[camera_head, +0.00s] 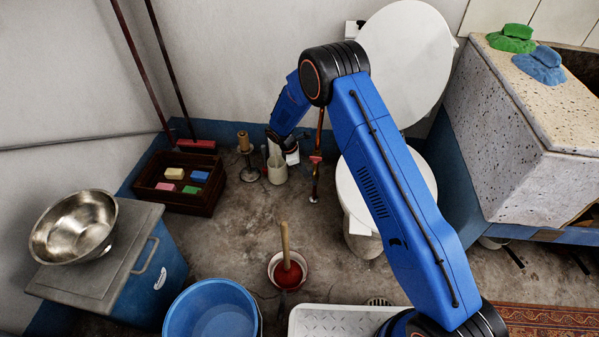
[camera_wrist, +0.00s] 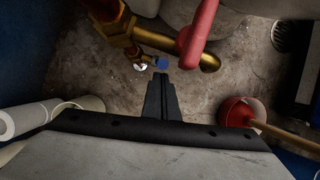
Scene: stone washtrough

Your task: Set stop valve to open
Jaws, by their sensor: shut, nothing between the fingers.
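The stop valve is a brass fitting on a copper pipe with a red lever. In the head view the red lever (camera_head: 316,157) shows small on the thin upright pipe (camera_head: 318,130), left of the toilet. In the wrist view the brass pipe (camera_wrist: 155,38) slants across the top, and the red lever (camera_wrist: 200,32) runs from it up to the top edge. My gripper (camera_wrist: 160,78) is shut and empty, its tips just below the brass pipe in the picture and left of the lever's lower end. I see no contact with the lever. In the head view my gripper (camera_head: 288,150) is left of the pipe, partly hidden.
The toilet (camera_head: 350,195) stands right of the pipe. A beige container (camera_head: 277,170) and a stand with a roll (camera_head: 246,160) are close by on the left. A wooden crate (camera_head: 188,203) holds sponges. A plunger (camera_head: 286,262) and blue tub (camera_head: 211,310) stand in front.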

